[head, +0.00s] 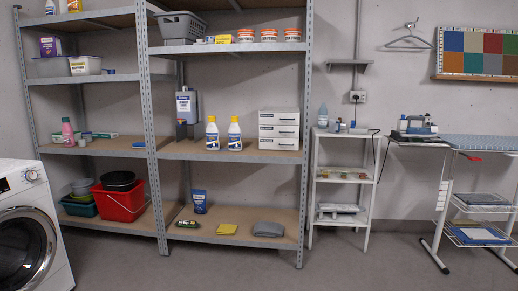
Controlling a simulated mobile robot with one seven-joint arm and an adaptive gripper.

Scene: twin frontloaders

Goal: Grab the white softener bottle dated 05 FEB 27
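Two white bottles with yellow caps and blue-and-yellow labels stand upright side by side on the middle shelf of the metal rack. One is the left white bottle (212,135), the other the right white bottle (234,135). They look alike, with a small gap between them. Any dates on them are too small to read, so I cannot tell which one bears 05 FEB 27. My gripper is not in view.
A grey-blue jug (187,108) stands left of the bottles and stacked white boxes (279,130) stand to their right. The shelf board (230,154) is clear before them. A washing machine (28,225) is at left, a white trolley (341,177) at right. Floor (340,265) is open.

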